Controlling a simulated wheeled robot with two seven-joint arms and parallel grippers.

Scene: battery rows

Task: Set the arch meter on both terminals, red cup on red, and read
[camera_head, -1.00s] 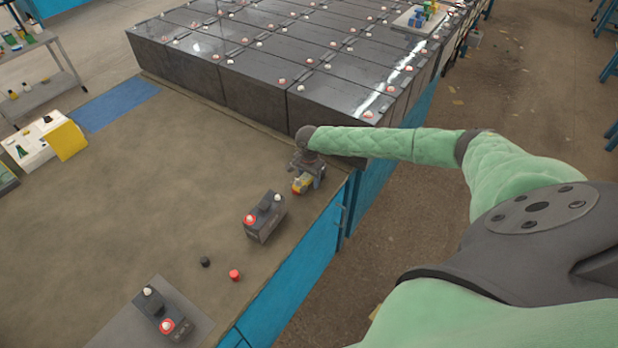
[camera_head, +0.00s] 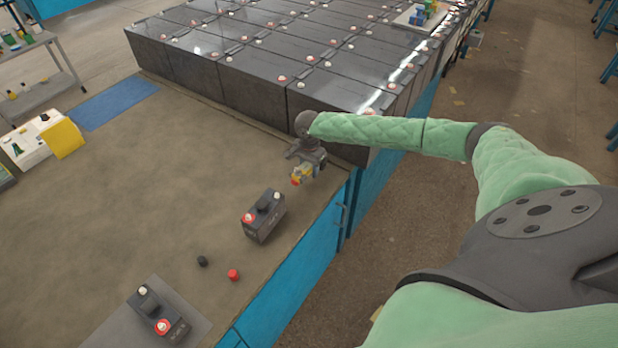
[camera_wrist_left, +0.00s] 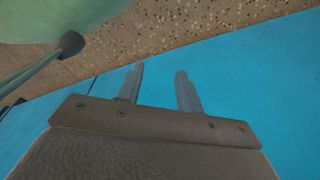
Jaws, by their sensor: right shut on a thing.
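My right gripper (camera_head: 304,168) is shut on a small yellow piece with red on it, which looks like the arch meter (camera_head: 300,174). It is over the bench near its right edge, beyond the nearer dark battery (camera_head: 262,222) and apart from it. That battery has a red-ringed terminal (camera_head: 249,218) and a plain pale one (camera_head: 277,195). A second battery (camera_head: 173,332) on a grey mat (camera_head: 198,322) at the lower left also has a red-ringed terminal (camera_head: 163,326). The meter's cups are too small to tell. My left gripper (camera_wrist_left: 158,78) is open and empty in the left wrist view.
A black cap (camera_head: 202,261) and a red cap (camera_head: 233,274) lie between the two batteries. Rows of dark batteries (camera_head: 256,92) fill the bench's back. A white tray with a yellow card (camera_head: 65,140) and a blue mat (camera_head: 116,101) are left. The middle left is bare.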

